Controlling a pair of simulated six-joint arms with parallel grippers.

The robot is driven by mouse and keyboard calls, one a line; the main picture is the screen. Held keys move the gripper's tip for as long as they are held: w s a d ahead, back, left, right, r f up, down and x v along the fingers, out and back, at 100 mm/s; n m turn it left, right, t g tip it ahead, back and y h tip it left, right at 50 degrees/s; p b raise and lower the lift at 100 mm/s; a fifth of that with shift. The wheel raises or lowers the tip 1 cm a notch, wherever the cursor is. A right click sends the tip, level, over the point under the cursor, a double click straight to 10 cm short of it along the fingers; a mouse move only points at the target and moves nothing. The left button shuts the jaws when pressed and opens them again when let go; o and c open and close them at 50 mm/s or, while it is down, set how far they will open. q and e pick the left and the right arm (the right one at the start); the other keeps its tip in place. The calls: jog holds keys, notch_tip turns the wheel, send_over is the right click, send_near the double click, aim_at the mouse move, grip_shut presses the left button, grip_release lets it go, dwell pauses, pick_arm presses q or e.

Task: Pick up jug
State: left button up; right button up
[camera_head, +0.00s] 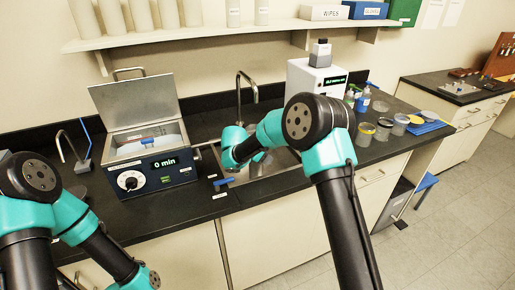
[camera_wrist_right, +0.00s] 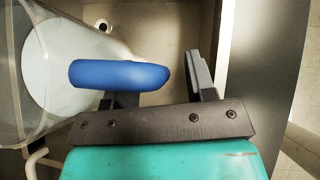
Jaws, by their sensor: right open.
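In the right wrist view, the clear jug (camera_wrist_right: 62,70) lies at the left with its pale inside showing. Its blue handle (camera_wrist_right: 118,74) sticks out towards my right gripper (camera_wrist_right: 165,78). The gripper is open. The handle overlaps the left finger and hides most of it; the end of the handle reaches into the gap, short of the right finger. I cannot tell whether they touch. In the head view, my right arm reaches over the sink (camera_head: 285,162) and hides most of the gripper and jug. My left gripper is out of the frame.
A blue ultrasonic bath (camera_head: 150,172) with a raised lid stands left of the sink. A tap (camera_head: 245,85) rises behind the sink. A white instrument (camera_head: 312,78), bottles and small tubs (camera_head: 366,128) stand to the right. A shelf (camera_head: 190,35) runs above the counter.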

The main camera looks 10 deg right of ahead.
jog(key=shift+c, duration=0.2)
grip_shut()
dwell(0.3)
